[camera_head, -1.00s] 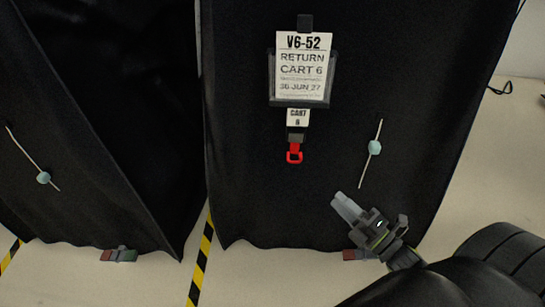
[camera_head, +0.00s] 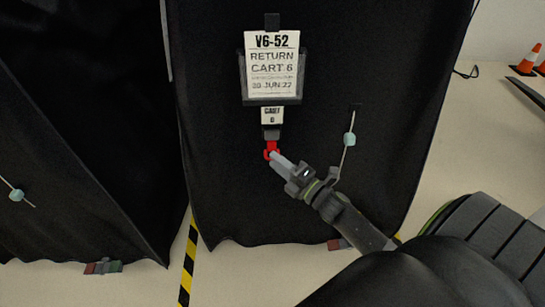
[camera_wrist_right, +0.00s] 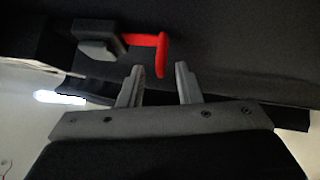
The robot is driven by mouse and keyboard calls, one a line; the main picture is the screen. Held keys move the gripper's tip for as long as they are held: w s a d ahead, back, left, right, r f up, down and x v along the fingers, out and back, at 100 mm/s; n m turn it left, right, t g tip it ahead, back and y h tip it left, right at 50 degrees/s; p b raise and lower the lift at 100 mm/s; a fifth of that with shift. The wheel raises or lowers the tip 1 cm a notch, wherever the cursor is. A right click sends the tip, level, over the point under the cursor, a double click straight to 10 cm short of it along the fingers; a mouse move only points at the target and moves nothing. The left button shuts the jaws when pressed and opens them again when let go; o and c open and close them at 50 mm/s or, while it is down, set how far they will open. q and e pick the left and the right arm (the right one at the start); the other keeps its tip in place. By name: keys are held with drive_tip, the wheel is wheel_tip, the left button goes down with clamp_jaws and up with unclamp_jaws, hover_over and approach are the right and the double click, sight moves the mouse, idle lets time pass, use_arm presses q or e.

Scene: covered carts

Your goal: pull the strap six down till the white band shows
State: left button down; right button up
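The cart 6 strap hangs under the label card (camera_head: 272,68) on the black cover. It has a small white CART 6 tag (camera_head: 272,115), a dark buckle (camera_head: 271,133) and a red pull loop (camera_head: 268,149) at its lower end. My right gripper (camera_head: 277,160) reaches up to the red loop from the lower right. In the right wrist view the two fingers (camera_wrist_right: 159,84) stand apart with a gap between them. The red loop (camera_wrist_right: 162,55) is just beyond the fingertips, not clasped. No white band can be made out. My left gripper is not in view.
A white cord with a pale blue toggle (camera_head: 349,139) hangs right of the strap. Another covered cart (camera_head: 70,150) stands at left. Yellow-black tape (camera_head: 188,265) marks the floor between them. Orange cones (camera_head: 527,62) stand at far right.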

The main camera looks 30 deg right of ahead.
drive_tip(key=shift+x, duration=1.15)
clamp_jaws()
